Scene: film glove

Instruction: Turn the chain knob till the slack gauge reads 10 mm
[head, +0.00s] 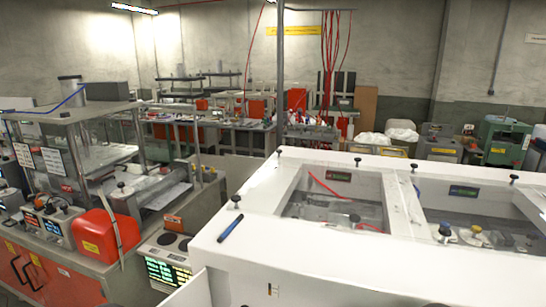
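I cannot tell which part is the chain knob, and no slack gauge reading 10 mm can be made out. A white-topped machine (260,262) fills the right foreground, with two sunken bays. In its right bay are a dark knob (445,230) and a pale knob with a yellow base (476,231). A small dark display with green text (463,191) is on that bay's back wall. A similar display (339,176) is in the left bay. Their text is too small to read. Neither of my grippers is in view.
A blue pen-like object (230,228) lies on the white top. Small black knobs (236,202) stand along its edges. At left is another machine with a red box (96,237) and lit screens (167,271). A grey pole (281,80) rises behind the white machine.

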